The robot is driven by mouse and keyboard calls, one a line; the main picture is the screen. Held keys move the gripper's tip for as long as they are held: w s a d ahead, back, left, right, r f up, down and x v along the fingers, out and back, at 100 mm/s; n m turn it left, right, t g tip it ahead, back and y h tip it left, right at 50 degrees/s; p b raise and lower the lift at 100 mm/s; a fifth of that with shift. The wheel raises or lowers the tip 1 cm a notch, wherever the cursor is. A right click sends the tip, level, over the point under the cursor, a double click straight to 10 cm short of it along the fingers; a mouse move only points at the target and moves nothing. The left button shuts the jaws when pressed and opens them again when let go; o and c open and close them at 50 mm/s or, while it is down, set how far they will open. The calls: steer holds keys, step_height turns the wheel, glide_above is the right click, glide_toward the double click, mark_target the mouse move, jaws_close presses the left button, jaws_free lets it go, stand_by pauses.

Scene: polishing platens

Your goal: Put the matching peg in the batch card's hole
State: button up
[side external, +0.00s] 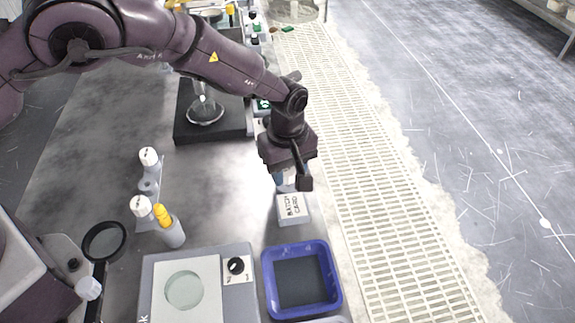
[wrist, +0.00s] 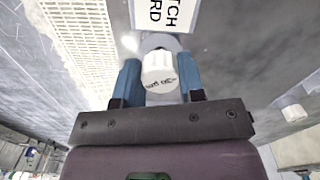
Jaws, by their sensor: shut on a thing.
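My gripper (wrist: 159,82) is shut on a white-capped peg (wrist: 158,72) with small dark lettering that I cannot read. The blue fingers press it from both sides. The batch card (side external: 293,208) is a pale block with a lettered face near the right edge of the bench. My gripper (side external: 286,181) is just behind and above it in the side view, hiding most of the held peg. In the wrist view the card (wrist: 166,14) lies just beyond the peg and is cut off by the top edge. Its hole is not clearly visible, and I cannot tell whether the peg touches it.
Two other white-capped pegs (side external: 148,156) (side external: 140,206) stand in a rack at left, beside a grey cup (side external: 173,236) with a yellow item. A blue tray (side external: 333,300) and a platen unit (side external: 150,283) stand in front. A dark stand (side external: 215,132) with glassware is behind.

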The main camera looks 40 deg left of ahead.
mark_target(288, 170)
steer(key=shift+f, duration=0.8)
steer(key=o, duration=1)
steer(key=shift+r, duration=0.1)
step_height(288, 170, up, 13)
